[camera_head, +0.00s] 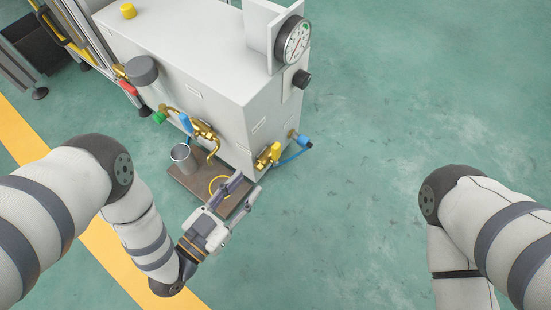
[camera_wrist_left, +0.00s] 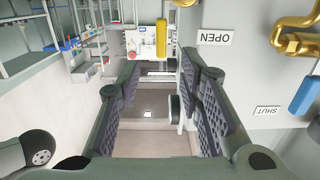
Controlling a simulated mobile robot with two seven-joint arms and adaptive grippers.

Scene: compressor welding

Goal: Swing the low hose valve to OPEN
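A grey machine has brass valves low on its side. In the head view, one brass valve with a yellow handle (camera_head: 275,152) sits at the lower right corner, with a blue fitting and hose (camera_head: 303,141) beside it. Another brass valve (camera_head: 205,132) has a blue handle (camera_head: 186,123). I cannot tell which is the low hose valve. My left gripper (camera_head: 243,190) is open and empty, in front of the machine, apart from the valves. In the left wrist view, the open fingers (camera_wrist_left: 158,78) frame a gap. An OPEN label (camera_wrist_left: 214,37) and a SHUT label (camera_wrist_left: 267,112) appear upside down.
A gauge (camera_head: 293,42) stands on top of the machine. The green floor to the right is clear. My right arm shows at the right edge.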

